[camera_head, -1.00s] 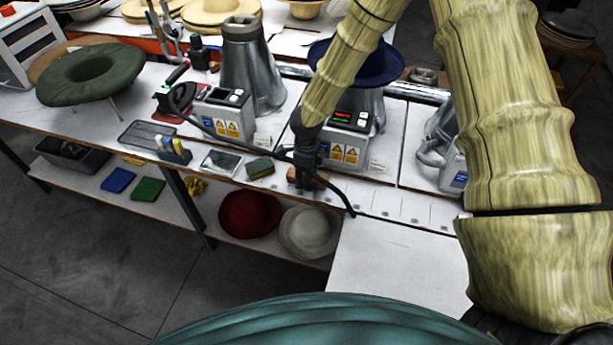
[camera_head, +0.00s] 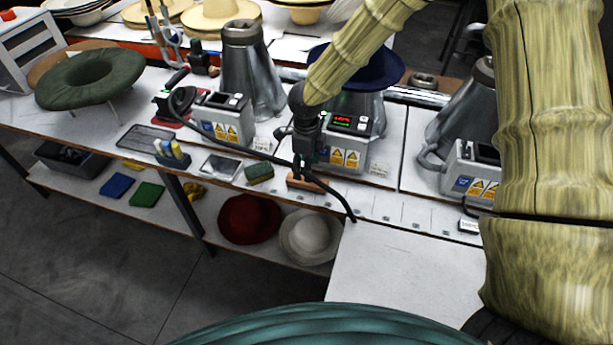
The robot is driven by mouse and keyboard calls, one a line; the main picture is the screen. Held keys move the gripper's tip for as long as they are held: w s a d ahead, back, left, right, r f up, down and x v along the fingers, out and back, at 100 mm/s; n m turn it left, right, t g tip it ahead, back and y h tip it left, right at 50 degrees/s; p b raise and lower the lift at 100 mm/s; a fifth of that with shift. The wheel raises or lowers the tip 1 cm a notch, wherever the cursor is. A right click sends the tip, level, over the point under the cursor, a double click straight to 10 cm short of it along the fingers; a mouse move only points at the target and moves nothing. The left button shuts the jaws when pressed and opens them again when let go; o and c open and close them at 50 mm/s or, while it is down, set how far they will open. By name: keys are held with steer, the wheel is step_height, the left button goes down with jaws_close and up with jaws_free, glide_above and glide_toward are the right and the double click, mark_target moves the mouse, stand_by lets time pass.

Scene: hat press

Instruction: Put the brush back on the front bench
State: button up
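The brush (camera_head: 316,187) shows as a narrow brown wooden piece at the front edge of the white front bench (camera_head: 392,204). My gripper (camera_head: 298,178) points down at it, with its dark fingers right at the brush. The finger gap is too small and dark to tell whether they are closed on it or only beside it. I cannot tell whether the brush rests on the bench or is slightly above it. Its bristles are not visible.
Close behind my gripper stands a press with a control box (camera_head: 347,141) and a blue hat (camera_head: 378,72). A green-yellow sponge (camera_head: 259,173) lies to the left. A black cable crosses the bench near my gripper. Red (camera_head: 248,218) and white (camera_head: 309,237) hats sit on the shelf below.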

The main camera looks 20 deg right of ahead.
steer(key=shift+r+b, duration=0.3)
steer(key=shift+r, duration=2.15)
steer(key=shift+r, duration=0.1)
